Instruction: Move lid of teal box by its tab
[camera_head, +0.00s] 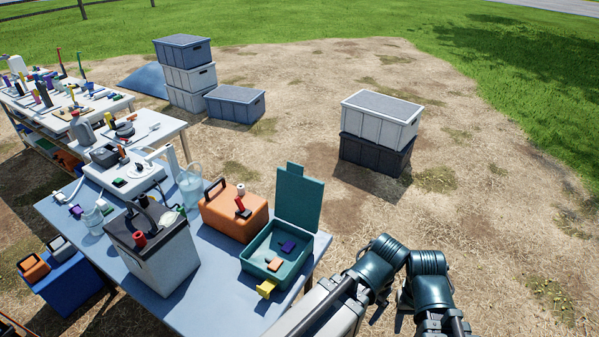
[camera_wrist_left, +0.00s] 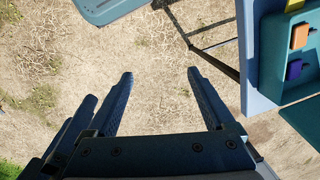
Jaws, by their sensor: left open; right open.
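The teal box (camera_head: 247,262) stands open on the blue table, near its right corner. Its teal lid (camera_head: 299,197) stands up at the far side, with a narrow tab (camera_head: 295,169) at its upper edge. A purple piece (camera_head: 288,246) and an orange piece (camera_head: 274,264) lie inside. A yellow piece (camera_head: 265,289) is at the near side. My left gripper (camera_wrist_left: 160,75) is open and empty over bare ground; the teal box (camera_wrist_left: 268,60) is to its right in the left wrist view. My right gripper (camera_head: 443,325) is open at the bottom edge, right of the table and partly cut off.
An orange case (camera_head: 235,212) stands close to the box's left. A grey-white container (camera_head: 155,257) with a dark top is farther left on the table (camera_head: 225,305). Stacked white (camera_head: 378,121) and dark (camera_head: 372,155) crates stand on the ground beyond. Ground right of the table is open.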

